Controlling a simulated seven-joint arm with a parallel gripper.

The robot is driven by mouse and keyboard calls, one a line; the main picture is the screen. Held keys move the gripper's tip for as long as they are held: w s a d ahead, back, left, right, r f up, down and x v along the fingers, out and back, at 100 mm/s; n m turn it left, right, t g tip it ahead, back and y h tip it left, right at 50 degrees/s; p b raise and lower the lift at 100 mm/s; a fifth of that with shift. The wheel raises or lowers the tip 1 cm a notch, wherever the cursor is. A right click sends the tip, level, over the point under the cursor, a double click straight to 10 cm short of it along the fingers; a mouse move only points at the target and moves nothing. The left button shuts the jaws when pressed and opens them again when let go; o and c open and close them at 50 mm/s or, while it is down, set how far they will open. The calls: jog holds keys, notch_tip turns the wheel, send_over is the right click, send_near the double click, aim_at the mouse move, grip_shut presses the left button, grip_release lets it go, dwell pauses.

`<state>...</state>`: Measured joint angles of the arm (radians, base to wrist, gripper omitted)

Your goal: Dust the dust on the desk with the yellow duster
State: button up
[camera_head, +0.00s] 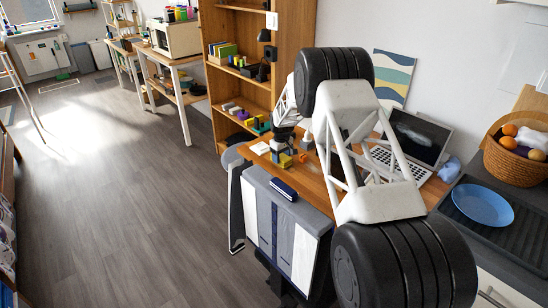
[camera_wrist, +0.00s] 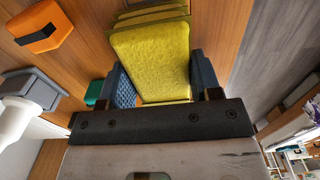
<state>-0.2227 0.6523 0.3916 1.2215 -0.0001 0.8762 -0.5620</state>
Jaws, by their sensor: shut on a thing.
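The yellow duster (camera_wrist: 150,55) fills the middle of the wrist view, with its layered yellow edges showing above its face. My gripper (camera_wrist: 160,82) is shut on it, one blue finger pad on each side. In the head view the duster (camera_head: 285,160) is a small yellow patch low over the wooden desk (camera_head: 313,186), near its left end. I cannot tell whether it touches the desktop. My arm hides part of the desk. No dust can be made out clearly in either view.
An open laptop (camera_head: 415,138) stands on the desk right of my arm. An orange-and-black block (camera_wrist: 45,38), a grey object (camera_wrist: 30,88) and a green item (camera_wrist: 95,92) lie near the duster. A grey chair (camera_head: 290,215) stands in front. A bookshelf (camera_head: 243,60) stands behind.

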aim_at(289, 169)
jog(key=shift+s+d, duration=0.35)
dwell(0.5)
jog(key=shift+s+d, duration=2.1)
jog(key=shift+w+a+f, duration=0.1)
jog(key=shift+w+a, duration=0.4)
jog(key=shift+a, duration=0.05)
jog(key=shift+w+a, duration=1.55)
jog(key=shift+w, duration=0.05)
jog(key=shift+w+a, duration=0.1)
jog(key=shift+w+a, duration=2)
